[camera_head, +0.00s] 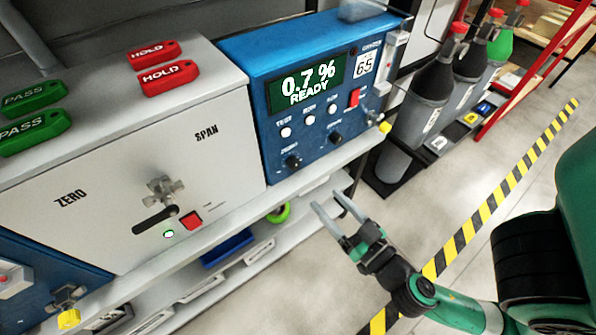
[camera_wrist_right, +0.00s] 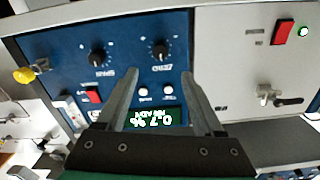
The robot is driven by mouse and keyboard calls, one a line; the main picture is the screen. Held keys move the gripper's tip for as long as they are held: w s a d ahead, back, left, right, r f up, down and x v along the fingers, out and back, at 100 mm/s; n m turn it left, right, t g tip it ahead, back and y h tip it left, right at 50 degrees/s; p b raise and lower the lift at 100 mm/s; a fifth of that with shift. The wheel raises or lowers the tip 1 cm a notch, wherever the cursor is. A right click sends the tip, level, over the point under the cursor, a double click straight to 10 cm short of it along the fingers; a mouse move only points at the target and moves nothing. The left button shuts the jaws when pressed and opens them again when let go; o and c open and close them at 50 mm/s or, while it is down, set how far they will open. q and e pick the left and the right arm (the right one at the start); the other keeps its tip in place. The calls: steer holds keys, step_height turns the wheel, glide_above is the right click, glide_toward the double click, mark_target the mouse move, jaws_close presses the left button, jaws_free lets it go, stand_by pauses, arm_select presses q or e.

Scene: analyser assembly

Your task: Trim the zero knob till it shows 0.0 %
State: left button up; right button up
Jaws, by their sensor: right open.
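The blue analyser (camera_head: 262,75) has a green-black display (camera_head: 308,84) reading "0.7 % READY". The small black zero knob (camera_head: 292,162) sits low on its front; the similar span knob (camera_head: 335,138) is to its right. My right gripper (camera_head: 329,201) is open and empty, apart from the panel, below and right of the zero knob in the head view. In the right wrist view, where the panel appears upside down, the zero knob (camera_wrist_right: 160,50) shows beyond and between the open fingertips (camera_wrist_right: 161,76). My left gripper is not in view.
A pale unit with a valve handle (camera_head: 156,221) and red button stands left of the analyser. Red HOLD tags (camera_head: 170,77) and green PASS tags (camera_head: 33,129) lie on top. Grey gas cylinders (camera_head: 430,85) stand at right. The floor by the striped tape (camera_head: 500,188) is clear.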

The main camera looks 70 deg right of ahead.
mark_target(297, 166)
steer(key=p+x, duration=0.1)
steer(key=x, duration=0.5)
steer(key=p+x, duration=0.1)
steer(key=x, duration=0.3)
steer(key=shift+r+p, duration=0.3)
steer(key=shift+r, duration=0.05)
steer(key=shift+w+d+f, duration=0.2)
steer(key=shift+w+d, duration=0.1)
steer(key=shift+w, duration=0.25)
jaws_close()
